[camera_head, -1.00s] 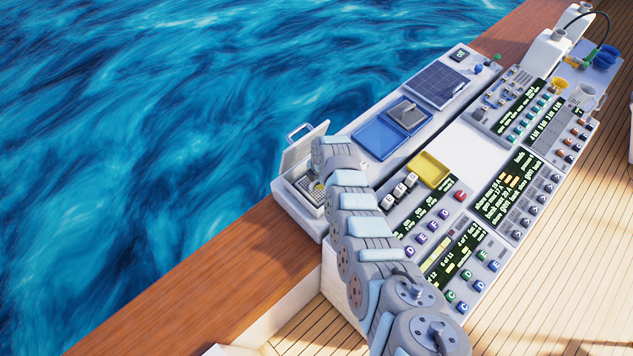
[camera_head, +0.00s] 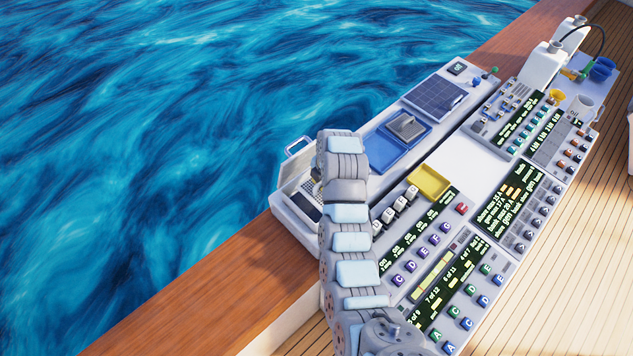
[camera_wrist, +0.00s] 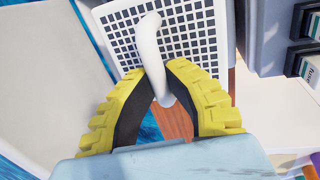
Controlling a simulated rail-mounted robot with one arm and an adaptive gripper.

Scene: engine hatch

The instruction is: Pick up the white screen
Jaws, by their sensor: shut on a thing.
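The white screen (camera_wrist: 185,35) is a flat square grid with dark holes and a curved white handle (camera_wrist: 150,45). In the wrist view it fills the top middle. My gripper (camera_wrist: 160,70) has two yellow, ridged fingers with dark inner pads. They are closed around the handle, whose lower end shows between them. In the head view part of the screen (camera_head: 311,188) shows beside my arm, over the hatch box (camera_head: 292,216) at the console's left end. A dark opening shows in the box below it. My arm hides the gripper there.
The open lid (camera_head: 296,171) stands at the box's sea side. A blue tray (camera_head: 378,148), a yellow tray (camera_head: 429,182) and panels with several knobs lie to the right. The water is beyond the wooden rail (camera_head: 215,308).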

